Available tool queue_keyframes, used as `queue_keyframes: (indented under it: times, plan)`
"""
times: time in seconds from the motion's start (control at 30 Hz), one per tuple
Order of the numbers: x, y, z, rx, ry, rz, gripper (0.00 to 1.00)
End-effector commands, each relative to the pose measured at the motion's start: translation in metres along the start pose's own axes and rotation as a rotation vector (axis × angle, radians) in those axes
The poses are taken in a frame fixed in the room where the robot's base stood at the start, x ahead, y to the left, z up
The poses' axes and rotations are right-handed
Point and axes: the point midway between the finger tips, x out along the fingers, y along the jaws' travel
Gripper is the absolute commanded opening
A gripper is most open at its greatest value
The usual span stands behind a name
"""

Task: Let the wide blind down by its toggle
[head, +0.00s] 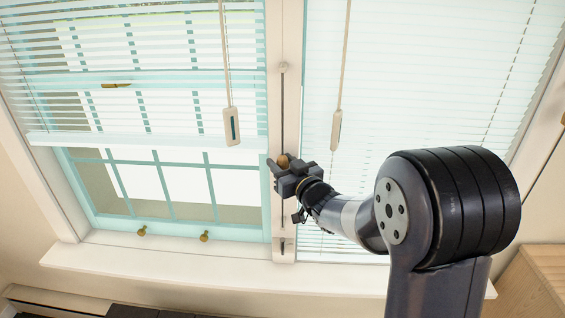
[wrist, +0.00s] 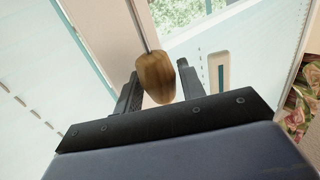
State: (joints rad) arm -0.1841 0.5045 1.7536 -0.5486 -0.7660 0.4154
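The left blind (head: 140,138) is partly raised, its bottom rail above the lower panes. The right blind (head: 430,120) hangs down near the sill. A cream toggle with a dark slot (head: 231,126) hangs on a cord before the left blind; a slotted toggle also shows in the wrist view (wrist: 217,72). Another cream toggle (head: 336,130) hangs before the right blind. A wooden knob (head: 283,160) is on a thin dark line along the post. My gripper (head: 279,166) is at this knob. In the wrist view, the knob (wrist: 155,78) lies between my open fingers (wrist: 158,70), with a gap at the right finger.
The window post (head: 289,40) stands between the two blinds, close behind my gripper. The white sill (head: 180,270) runs below. Brass knobs (head: 204,236) sit on the lower left sash. A wooden surface (head: 535,280) is at the lower right.

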Motion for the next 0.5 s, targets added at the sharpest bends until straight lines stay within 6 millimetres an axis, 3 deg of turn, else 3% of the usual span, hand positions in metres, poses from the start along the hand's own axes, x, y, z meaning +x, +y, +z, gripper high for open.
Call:
queue_keyframes:
  times: [0.17, 0.5]
  plan:
    - [-0.0001, -0.0001, 0.0000, 0.000, 0.000, 0.000, 0.36]
    - [-0.0003, -0.0001, -0.0001, -0.001, 0.000, 0.000, 0.08]
